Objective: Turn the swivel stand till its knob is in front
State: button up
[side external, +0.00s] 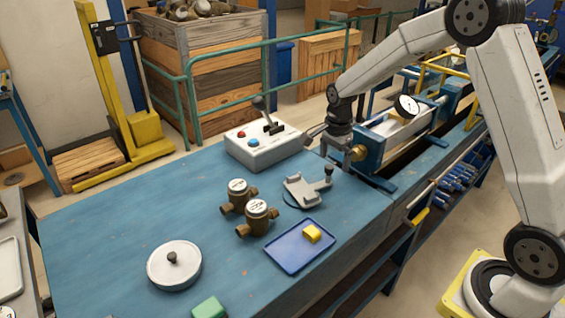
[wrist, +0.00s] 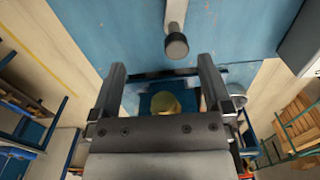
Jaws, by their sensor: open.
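The swivel stand (side external: 300,190) is a grey cradle on a dark round base on the blue bench. Its side arm points to the picture's right and back, with a dark upright knob (side external: 328,171) at its end. In the wrist view the knob (wrist: 177,46) sits on the end of the grey side arm (wrist: 176,12), just beyond and between my fingertips. My gripper (side external: 312,137) is open and empty, behind and above the knob in the side view. Its two fingers also show in the wrist view (wrist: 161,66). The stand's cradle is out of the wrist view.
A control box (side external: 266,143) with a lever stands behind the stand. Two brass meters (side external: 257,217) are at its left. A blue tray (side external: 299,247) with a yellow block lies in front. A blue test rig with a brass fitting (side external: 358,153) is close to my gripper. A round lidded disc (side external: 174,268) stands front left.

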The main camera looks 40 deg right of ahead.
aim_at(330, 167)
jog(key=shift+r, duration=1.25)
jog(key=shift+r, duration=0.1)
jog(key=m, duration=0.2)
jog(key=w+r+m, duration=0.1)
jog(key=m, duration=0.1)
jog(key=r+m, duration=0.1)
jog(key=m, duration=0.2)
jog(key=shift+w+d+r, duration=0.2)
jog(key=shift+w+d, duration=0.1)
jog(key=shift+w, duration=0.05)
jog(key=shift+f, duration=0.15)
jog(key=shift+f, duration=2.75)
jog(key=shift+f, duration=1.15)
jog(key=shift+c, duration=0.6)
jog(key=shift+s+a, duration=0.1)
jog(key=shift+s, duration=0.15)
